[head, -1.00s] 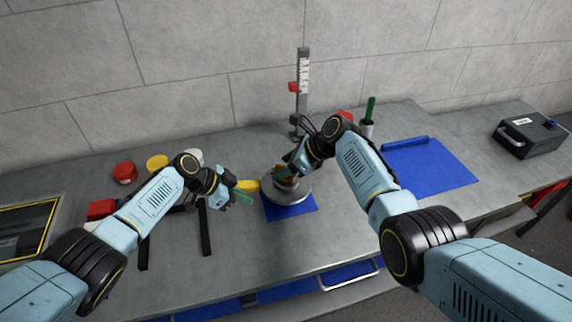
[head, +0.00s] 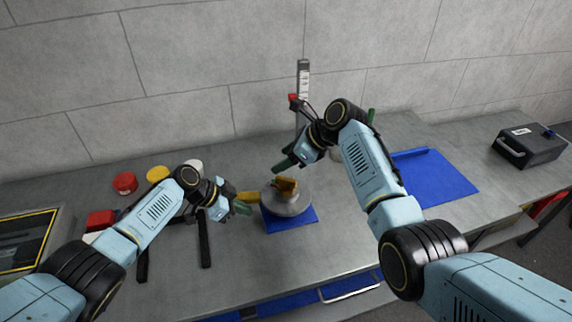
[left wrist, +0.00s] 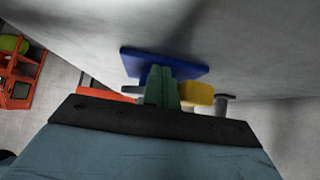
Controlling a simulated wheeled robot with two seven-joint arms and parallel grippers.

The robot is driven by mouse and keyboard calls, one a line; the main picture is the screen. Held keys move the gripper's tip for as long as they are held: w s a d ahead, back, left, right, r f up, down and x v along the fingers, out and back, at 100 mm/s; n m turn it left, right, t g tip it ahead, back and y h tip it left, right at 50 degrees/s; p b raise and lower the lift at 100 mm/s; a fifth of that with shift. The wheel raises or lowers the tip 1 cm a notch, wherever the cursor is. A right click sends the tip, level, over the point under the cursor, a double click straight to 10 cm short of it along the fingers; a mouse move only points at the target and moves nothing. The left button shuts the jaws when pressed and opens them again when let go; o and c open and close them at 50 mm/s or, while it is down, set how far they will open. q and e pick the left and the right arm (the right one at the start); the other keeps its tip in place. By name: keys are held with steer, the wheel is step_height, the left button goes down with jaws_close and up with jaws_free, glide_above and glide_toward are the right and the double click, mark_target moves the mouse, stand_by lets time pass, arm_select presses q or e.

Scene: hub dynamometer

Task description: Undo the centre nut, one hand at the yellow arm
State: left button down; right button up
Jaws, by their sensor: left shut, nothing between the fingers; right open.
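The hub (head: 292,206) is a grey round disc on a blue mat (head: 290,223) in mid-bench. The orange-brown centre nut (head: 287,185) stands on top of it. The yellow arm (head: 248,197) sticks out from the hub's left side; it also shows in the left wrist view (left wrist: 198,94). My left gripper (head: 242,208) is shut and empty beside the yellow arm, on its near side; whether it touches the arm I cannot tell. Its green fingers (left wrist: 162,85) lie together in the left wrist view. My right gripper (head: 285,164) is open, above and behind the nut, apart from it.
A post with a scale (head: 303,80) and a red slider (head: 293,98) stands behind the hub. Red (head: 124,182) and yellow (head: 158,174) round pieces lie at the left back. A blue mat (head: 435,178) and a black case (head: 529,146) are at the right. The bench front is clear.

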steer(key=shift+r, duration=0.3)
stand_by(0.6)
